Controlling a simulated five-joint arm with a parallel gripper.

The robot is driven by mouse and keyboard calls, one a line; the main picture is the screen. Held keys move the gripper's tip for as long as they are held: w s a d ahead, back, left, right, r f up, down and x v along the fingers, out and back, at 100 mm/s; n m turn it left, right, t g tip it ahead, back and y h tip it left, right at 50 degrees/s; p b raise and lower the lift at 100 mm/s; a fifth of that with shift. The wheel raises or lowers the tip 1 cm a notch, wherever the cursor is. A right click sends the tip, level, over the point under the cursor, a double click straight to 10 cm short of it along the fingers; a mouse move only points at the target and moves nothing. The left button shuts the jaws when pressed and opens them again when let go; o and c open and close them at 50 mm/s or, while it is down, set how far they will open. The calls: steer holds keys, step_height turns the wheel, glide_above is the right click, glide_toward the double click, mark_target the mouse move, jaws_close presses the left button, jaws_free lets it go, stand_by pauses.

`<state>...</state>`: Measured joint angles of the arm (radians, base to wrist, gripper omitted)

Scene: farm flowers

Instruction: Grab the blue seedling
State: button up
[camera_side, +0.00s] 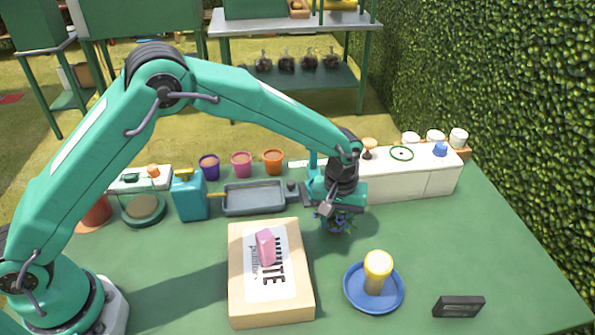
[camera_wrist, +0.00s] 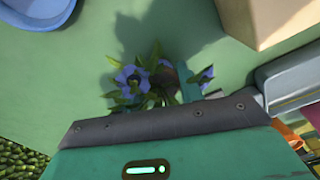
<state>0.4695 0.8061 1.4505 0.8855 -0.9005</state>
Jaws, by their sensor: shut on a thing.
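The blue seedling (camera_wrist: 145,80) has blue flowers and green leaves, and a brown clump shows among them in the wrist view. In the side view the seedling (camera_side: 338,223) shows just below my gripper (camera_side: 330,208). My gripper is shut on the seedling, over the green table right of the cardboard box. In the wrist view the dark edge of my gripper (camera_wrist: 165,125) hides the seedling's lower part. I cannot tell whether the seedling touches the table.
A cardboard box (camera_side: 240,300) with a pink block (camera_side: 265,247) on it stands left of my gripper. A blue plate (camera_side: 352,300) with a yellow-topped cylinder (camera_side: 377,270) lies in front. A grey tray (camera_side: 254,198) and white box (camera_side: 410,182) stand behind. A black object (camera_side: 458,306) lies front right.

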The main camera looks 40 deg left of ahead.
steer(key=shift+r, duration=0.5)
step_height(320, 180, up, 3)
steer(key=shift+d+r, duration=0.1)
steer(key=shift+r, duration=0.05)
steer(key=s+d+r, duration=0.6)
steer(key=s, duration=0.4)
steer(key=shift+r, duration=0.3)
steer(key=shift+w, duration=0.1)
